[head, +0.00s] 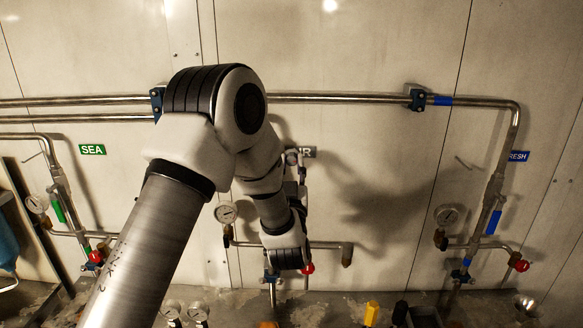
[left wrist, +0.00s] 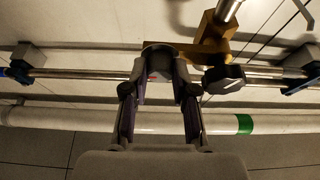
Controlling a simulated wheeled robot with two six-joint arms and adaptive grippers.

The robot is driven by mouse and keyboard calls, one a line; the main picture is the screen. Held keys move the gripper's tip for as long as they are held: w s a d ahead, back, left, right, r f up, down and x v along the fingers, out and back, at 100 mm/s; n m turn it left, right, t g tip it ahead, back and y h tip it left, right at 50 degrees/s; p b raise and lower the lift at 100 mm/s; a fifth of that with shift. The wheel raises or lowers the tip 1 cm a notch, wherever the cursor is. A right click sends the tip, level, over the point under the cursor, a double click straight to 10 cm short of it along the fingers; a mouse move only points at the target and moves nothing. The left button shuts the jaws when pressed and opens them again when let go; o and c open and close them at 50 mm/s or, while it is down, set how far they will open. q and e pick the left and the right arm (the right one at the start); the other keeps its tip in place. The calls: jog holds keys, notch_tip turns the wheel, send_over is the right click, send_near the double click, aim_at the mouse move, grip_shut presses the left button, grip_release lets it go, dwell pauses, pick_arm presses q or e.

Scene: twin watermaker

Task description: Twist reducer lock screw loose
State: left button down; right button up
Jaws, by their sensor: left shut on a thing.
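My left arm reaches across the middle of the head view, and its gripper (head: 293,168) points up at the wall piping beside a half-hidden sign. In the left wrist view the gripper (left wrist: 159,74) has its two fingers on either side of a grey rounded knob (left wrist: 158,50), which appears to be the reducer lock screw. The gripper is shut on it. The knob sits at the left end of a brass body (left wrist: 213,42), apparently the reducer. A dark knob (left wrist: 224,78) is just right of the fingers. In the head view my wrist and arm hide most of the reducer.
Steel pipes (head: 340,98) run along the wall. A SEA sign (head: 92,149) is at left and a FRESH sign (head: 518,156) at right. Gauges (head: 226,213) and red-knobbed valves (head: 521,265) stand near my arm. A yellow-topped item (head: 371,312) is at the bottom.

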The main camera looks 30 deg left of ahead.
pick_arm(q)
jog(key=n+g+y+b, duration=0.1)
jog(key=n+g+b, duration=0.1)
jog(key=n+b, duration=0.2)
jog(key=n+g+y+b, duration=0.1)
jog(key=n+b, duration=0.4)
jog(key=b, duration=0.1)
jog(key=n+g+y+b, duration=0.2)
jog(key=n+b, duration=0.3)
jog(key=shift+w+d+f+g, duration=0.1)
jog(key=shift+d+f+g, duration=0.1)
jog(key=shift+g, duration=0.1)
jog(key=n+b, duration=0.1)
jog(key=n+g+b, duration=0.1)
jog(key=n, duration=0.2)
jog(key=shift+r+g+b, duration=0.25)
jog(key=shift+g+b, duration=0.05)
jog(key=shift+b, duration=0.1)
jog(key=shift+r+n+g+h+b, duration=0.1)
jog(key=shift+n+g+h+b, duration=0.3)
jog(key=shift+n, duration=0.6)
jog(key=shift+r+n+g+h+b, duration=0.15)
jog(key=shift+n+b, duration=0.3)
jog(key=shift+n, duration=0.55)
jog(key=c, duration=0.9)
grip_release()
jog(key=v, duration=0.7)
jog(key=shift+d+f, duration=0.1)
jog(key=shift+d, duration=0.05)
